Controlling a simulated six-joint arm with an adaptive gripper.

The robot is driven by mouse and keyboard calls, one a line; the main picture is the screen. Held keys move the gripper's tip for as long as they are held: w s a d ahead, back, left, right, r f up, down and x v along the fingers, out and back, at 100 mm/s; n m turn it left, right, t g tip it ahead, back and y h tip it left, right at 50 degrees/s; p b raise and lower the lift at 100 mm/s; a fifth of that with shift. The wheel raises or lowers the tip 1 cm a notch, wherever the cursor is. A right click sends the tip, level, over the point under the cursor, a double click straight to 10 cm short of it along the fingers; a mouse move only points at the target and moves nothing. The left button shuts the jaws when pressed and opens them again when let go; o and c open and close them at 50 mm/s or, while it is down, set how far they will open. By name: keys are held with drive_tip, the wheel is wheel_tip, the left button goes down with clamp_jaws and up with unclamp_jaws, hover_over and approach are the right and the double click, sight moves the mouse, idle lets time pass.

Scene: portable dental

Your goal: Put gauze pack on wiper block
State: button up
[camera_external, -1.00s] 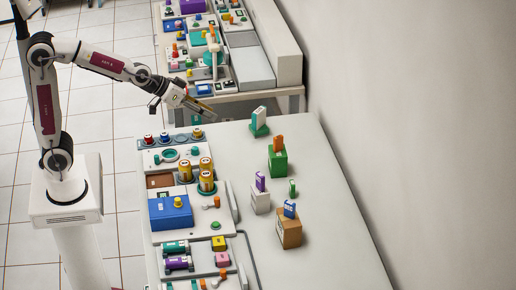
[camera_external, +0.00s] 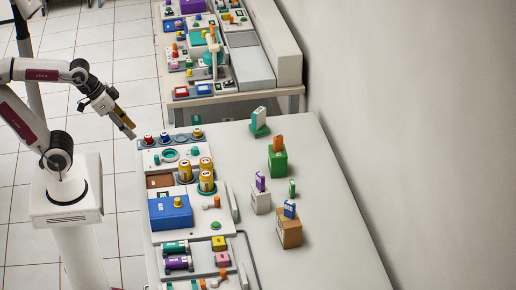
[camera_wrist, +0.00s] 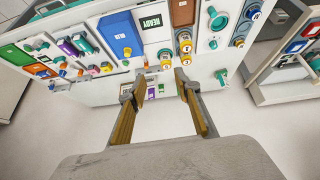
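I cannot tell by label which item is the gauze pack or the wiper block. On the right half of the table stand a white-and-teal pack (camera_external: 259,116) on a green base, an orange piece (camera_external: 278,142) on a green block (camera_external: 278,162), a purple-and-white pack (camera_external: 260,182) on a white block (camera_external: 260,202), a small green piece (camera_external: 292,188) standing alone, and a blue pack (camera_external: 290,209) on a brown block (camera_external: 289,233). My gripper (camera_external: 130,131) is left of the table's far left corner, pointing down. In the wrist view my gripper (camera_wrist: 161,82) is open with nothing between its fingers.
Panels along the table's left side hold a blue box (camera_external: 170,214), yellow-topped cylinders (camera_external: 206,181) and several small coloured parts. A second crowded bench (camera_external: 250,68) stands behind. A wall rises at the right. The table's (camera_external: 325,215) right front is clear.

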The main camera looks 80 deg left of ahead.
drive_tip(key=shift+g, duration=0.3)
drive_tip(key=shift+s+a+f, duration=0.15)
drive_tip(key=shift+s+f, duration=0.05)
drive_tip(key=shift+s, duration=0.5)
drive_tip(key=shift+s+a+f, duration=0.15)
drive_tip(key=shift+s+a, duration=0.05)
drive_tip(key=shift+s, duration=0.45)
drive_tip(key=shift+s+a+f, duration=0.15)
drive_tip(key=shift+s+f, duration=0.05)
drive_tip(key=shift+s, duration=0.5)
